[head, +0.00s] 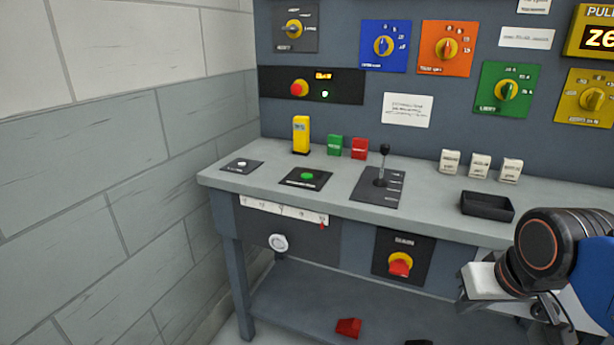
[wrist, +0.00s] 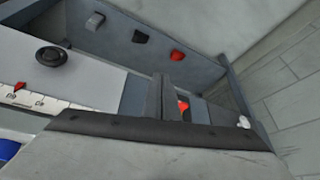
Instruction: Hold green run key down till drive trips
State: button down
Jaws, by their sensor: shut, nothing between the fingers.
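A green round button (head: 306,177) sits on a black plate on the bench top, left of the lever. Its plate label is too small to read. Above it, a black wall panel (head: 345,87) carries a red button (head: 299,88), a lit orange display (head: 323,75) and a small green lamp (head: 325,94). My gripper (wrist: 164,80) is shut and empty in the wrist view. In the head view my wrist is at the lower right, in front of the bench and well away from the green button; the fingertips are not clear there. The green button is not seen in the wrist view.
A lever (head: 382,168), black tray (head: 487,206), yellow block (head: 301,134), green block (head: 335,145) and red block (head: 359,148) stand on the bench (head: 240,183). A red main switch (head: 400,264) is on its front. Bench space around the green button's plate is clear.

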jog(key=w+a+r+t+y, duration=0.1)
jog(key=w+a+r+y, duration=0.1)
jog(key=w+a+r, duration=0.65)
jog(key=w+a+r+y, duration=0.1)
jog(key=w+a+r, duration=0.35)
jog(key=w, duration=0.65)
notch_tip(320, 180, up, 8)
jog(key=y, duration=0.3)
send_over(303, 174)
jog(key=s+d, duration=0.2)
jog(key=shift+w, duration=0.15)
jog(key=shift+f, duration=0.15)
jog(key=shift+f, duration=4.25)
jog(key=shift+f, duration=0.15)
jog(key=shift+f, duration=0.25)
jog(key=shift+f, duration=0.5)
